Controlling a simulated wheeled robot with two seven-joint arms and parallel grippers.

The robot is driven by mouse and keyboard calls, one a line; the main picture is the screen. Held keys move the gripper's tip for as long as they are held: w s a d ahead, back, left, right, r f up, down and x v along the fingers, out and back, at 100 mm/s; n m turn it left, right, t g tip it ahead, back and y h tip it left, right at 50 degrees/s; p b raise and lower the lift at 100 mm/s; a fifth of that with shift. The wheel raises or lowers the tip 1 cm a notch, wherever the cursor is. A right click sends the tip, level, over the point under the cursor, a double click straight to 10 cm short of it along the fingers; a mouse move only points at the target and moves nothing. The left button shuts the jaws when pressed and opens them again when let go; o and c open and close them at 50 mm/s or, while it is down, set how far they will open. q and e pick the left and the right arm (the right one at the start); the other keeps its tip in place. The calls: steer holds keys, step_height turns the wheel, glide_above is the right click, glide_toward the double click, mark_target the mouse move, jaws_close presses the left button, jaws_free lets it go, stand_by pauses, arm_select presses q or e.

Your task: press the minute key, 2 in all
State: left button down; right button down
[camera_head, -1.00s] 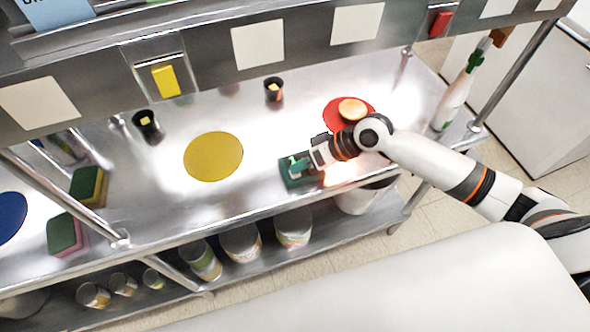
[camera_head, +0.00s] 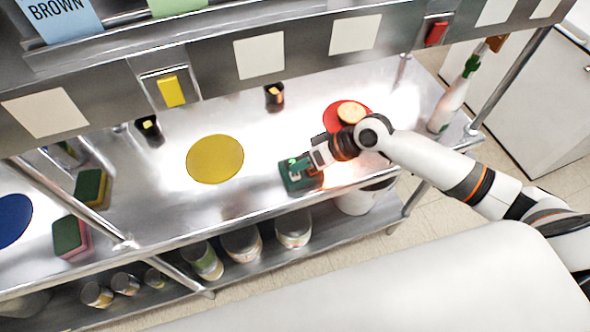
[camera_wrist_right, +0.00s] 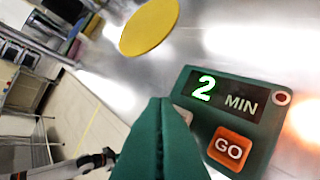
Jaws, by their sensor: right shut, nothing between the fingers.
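A dark green timer (camera_head: 301,178) lies on the steel counter near its front edge. In the right wrist view the timer (camera_wrist_right: 262,82) shows a lit "2" beside "MIN", and an orange GO key (camera_wrist_right: 230,148). A pale key (camera_wrist_right: 183,114), its label not readable, shows partly beside my right gripper's fingers, which cover the rest. My right gripper (camera_wrist_right: 166,100) has green fingers, shut and empty, at the timer's left side by that key. I cannot tell whether they touch it. In the head view the right gripper (camera_head: 311,166) is over the timer. My left gripper is in neither view.
A yellow disc (camera_head: 215,159) lies left of the timer. A red disc (camera_head: 331,116) with a round tan item (camera_head: 351,112) lies behind my right wrist. Two dark cups (camera_head: 274,97) (camera_head: 150,131) stand farther back. A bottle (camera_head: 452,105) stands at right. Sponges (camera_head: 91,188) lie at left.

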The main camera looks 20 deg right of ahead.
mark_target(300, 175)
step_height(300, 175, up, 5)
steer(key=p, duration=0.5)
stand_by(0.5)
steer(key=shift+a, duration=0.1)
stand_by(0.4)
